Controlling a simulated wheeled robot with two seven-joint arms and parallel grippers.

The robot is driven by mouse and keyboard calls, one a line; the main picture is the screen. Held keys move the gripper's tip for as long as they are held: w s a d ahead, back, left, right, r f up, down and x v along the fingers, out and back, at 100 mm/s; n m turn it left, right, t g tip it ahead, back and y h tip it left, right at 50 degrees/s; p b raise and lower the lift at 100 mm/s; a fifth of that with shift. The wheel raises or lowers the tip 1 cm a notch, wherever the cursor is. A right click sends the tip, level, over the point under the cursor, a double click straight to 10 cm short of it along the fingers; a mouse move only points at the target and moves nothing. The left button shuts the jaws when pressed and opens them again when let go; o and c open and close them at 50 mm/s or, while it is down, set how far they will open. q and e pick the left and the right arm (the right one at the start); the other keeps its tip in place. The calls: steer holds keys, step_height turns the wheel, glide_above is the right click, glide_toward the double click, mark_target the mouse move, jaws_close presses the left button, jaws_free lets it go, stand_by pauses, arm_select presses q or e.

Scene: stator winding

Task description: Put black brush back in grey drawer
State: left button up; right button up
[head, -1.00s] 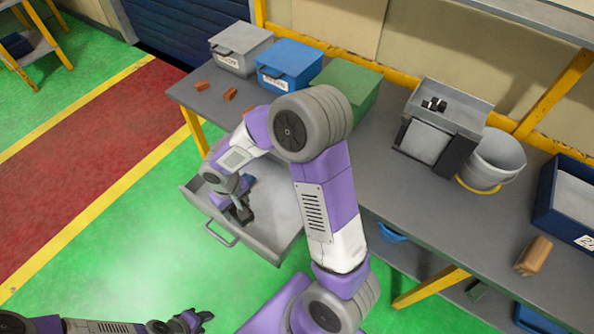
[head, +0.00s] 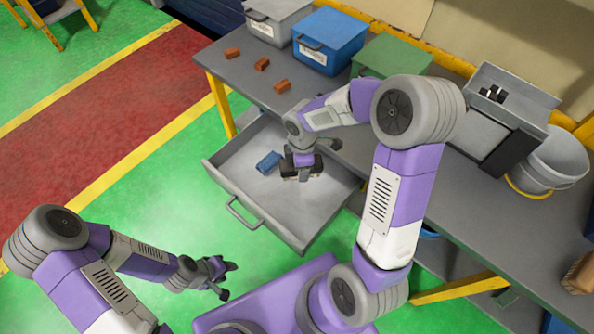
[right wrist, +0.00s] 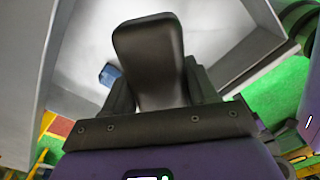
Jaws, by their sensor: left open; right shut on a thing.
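The grey drawer (head: 222,168) is pulled out from under the workbench, open at the top. My right gripper (head: 303,168) reaches down into it and is shut on the black brush (head: 312,163), which is over the drawer's floor, right of a blue block. Whether the brush touches the floor is unclear. In the right wrist view the brush (right wrist: 150,58) stands out between the fingers, with the pale drawer interior behind it. My left gripper (head: 222,278) is open and empty, low in front of the drawer.
The blue block (head: 268,162) lies in the drawer. The drawer's left part is clear.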

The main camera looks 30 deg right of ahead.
steer(key=n, duration=0.1)
steer(key=d+f+n+b, duration=0.1)
steer(key=n, duration=0.1)
steer(key=shift+s+d+f+n, duration=0.2)
steer(key=shift+d+f+n, duration=0.05)
steer(key=shift+n, duration=0.15)
steer(key=n+b, duration=0.1)
steer(key=n, duration=0.1)
steer(key=d+f+n, duration=0.1)
steer(key=n, duration=0.1)
steer(key=shift+s+d+b, duration=0.15)
steer(key=shift+s+b, duration=0.05)
steer(key=shift+b, duration=0.15)
step_height(320, 180, down, 10)
steer(key=b, duration=0.3)
steer(key=shift+r+b, duration=0.1)
steer(key=shift+b, duration=0.25)
steer(key=o, duration=0.6)
steer(key=shift+f, duration=0.2)
steer(key=shift+c, duration=0.2)
steer(key=o, duration=0.5)
steer(key=shift+c, duration=0.2)
